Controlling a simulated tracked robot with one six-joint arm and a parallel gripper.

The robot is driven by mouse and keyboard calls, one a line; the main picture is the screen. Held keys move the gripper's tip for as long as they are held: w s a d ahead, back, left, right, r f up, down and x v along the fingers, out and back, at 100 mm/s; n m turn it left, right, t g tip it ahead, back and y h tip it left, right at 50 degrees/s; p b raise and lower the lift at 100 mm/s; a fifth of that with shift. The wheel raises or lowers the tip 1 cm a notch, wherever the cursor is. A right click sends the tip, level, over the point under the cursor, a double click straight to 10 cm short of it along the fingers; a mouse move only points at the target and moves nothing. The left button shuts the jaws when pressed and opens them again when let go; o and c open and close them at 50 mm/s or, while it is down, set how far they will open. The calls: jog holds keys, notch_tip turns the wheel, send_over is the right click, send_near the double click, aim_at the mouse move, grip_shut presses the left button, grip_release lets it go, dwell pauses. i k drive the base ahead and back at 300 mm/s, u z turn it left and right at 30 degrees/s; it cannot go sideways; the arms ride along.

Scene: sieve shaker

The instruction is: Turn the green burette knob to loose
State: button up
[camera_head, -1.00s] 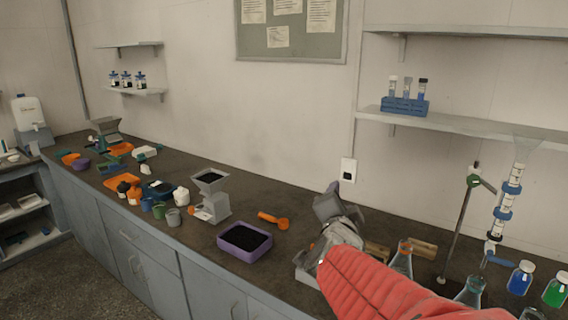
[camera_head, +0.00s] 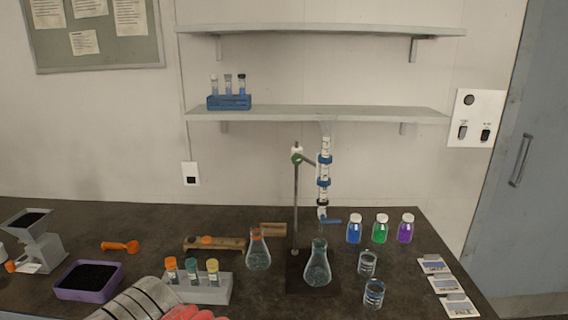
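The burette (camera_head: 325,172) stands upright, held to a metal stand rod (camera_head: 296,205) by a clamp with a small green knob (camera_head: 296,159) at its left, near the rod's top. A blue stopcock handle (camera_head: 332,221) sticks out to the right at the burette's lower end. A conical flask (camera_head: 318,268) stands below it on the dark stand base. Only a grey ribbed part and some red of my arm show at the bottom edge, left of the stand. My gripper's fingers are not visible, and nothing touches the green knob.
A shelf (camera_head: 310,114) runs behind the burette's top.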

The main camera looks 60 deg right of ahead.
aim_at(296, 159)
jog(key=u, duration=0.35)
jog(key=k, duration=0.9)
jog(key=u, duration=0.25)
